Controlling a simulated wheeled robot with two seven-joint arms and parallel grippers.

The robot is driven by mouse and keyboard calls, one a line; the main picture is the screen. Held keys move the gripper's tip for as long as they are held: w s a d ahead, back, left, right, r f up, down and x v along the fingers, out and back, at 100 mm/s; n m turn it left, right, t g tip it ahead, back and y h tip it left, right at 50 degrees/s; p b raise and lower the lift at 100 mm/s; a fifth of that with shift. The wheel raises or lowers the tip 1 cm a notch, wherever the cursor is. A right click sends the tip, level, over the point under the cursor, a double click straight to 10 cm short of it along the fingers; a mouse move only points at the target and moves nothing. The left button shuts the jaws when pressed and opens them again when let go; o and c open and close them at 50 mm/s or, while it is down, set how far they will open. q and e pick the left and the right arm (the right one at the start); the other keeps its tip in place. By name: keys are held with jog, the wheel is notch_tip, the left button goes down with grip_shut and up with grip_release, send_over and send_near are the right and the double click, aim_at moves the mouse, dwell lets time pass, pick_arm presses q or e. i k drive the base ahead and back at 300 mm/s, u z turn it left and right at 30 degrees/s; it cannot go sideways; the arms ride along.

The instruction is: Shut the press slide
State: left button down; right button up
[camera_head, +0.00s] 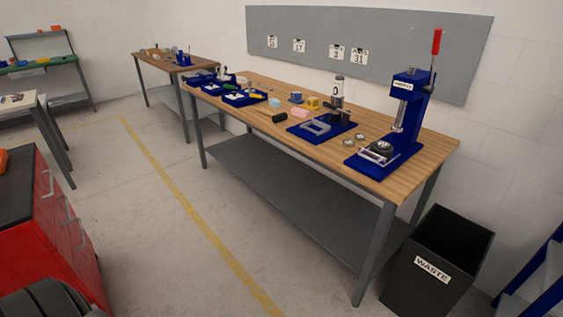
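A blue press (408,95) with a red lever handle (436,42) stands upright at the right end of the wooden workbench (258,88). On its blue base (358,162), a pale slide (372,155) carries a dark round piece (384,146) near the front, below the press column. How far the slide is pulled out is too small to tell. Neither of my grippers shows in this view.
A blue fixture (335,130), small round parts and blue trays (243,98) lie along the bench. A black waste bin (436,262) stands at its right end. A red drawer cabinet (62,225) is at the lower left. The floor (180,240) before the bench is open.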

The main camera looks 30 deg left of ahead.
aim_at(381, 160)
jog(key=z, duration=0.2)
jog(key=k, duration=0.2)
jog(key=u, duration=1.05)
jog(key=i, duration=1.1)
jog(key=z, duration=0.05)
